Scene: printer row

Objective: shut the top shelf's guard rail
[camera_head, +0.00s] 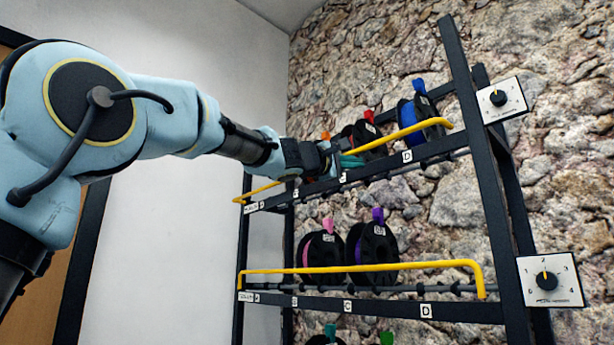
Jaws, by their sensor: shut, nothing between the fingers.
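The top shelf's yellow guard rail (395,134) runs along the front of the upper rack shelf (430,151). Its left part shows near the left post, its right end bends down near the letter D label, and its middle is hidden behind my gripper. My gripper (328,158) is shut and empty, at the middle of this rail. I cannot tell whether it touches the rail. Spools with black flanges, one blue (406,113) and one red (364,137), stand behind the rail. A teal spool is partly hidden by my gripper.
The lower shelf has its own yellow rail (365,268) in front of a pink spool (318,252) and a purple spool (371,247). Two dial plates (513,98) (562,284) sit on the right post. A stone wall is close behind the rack.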

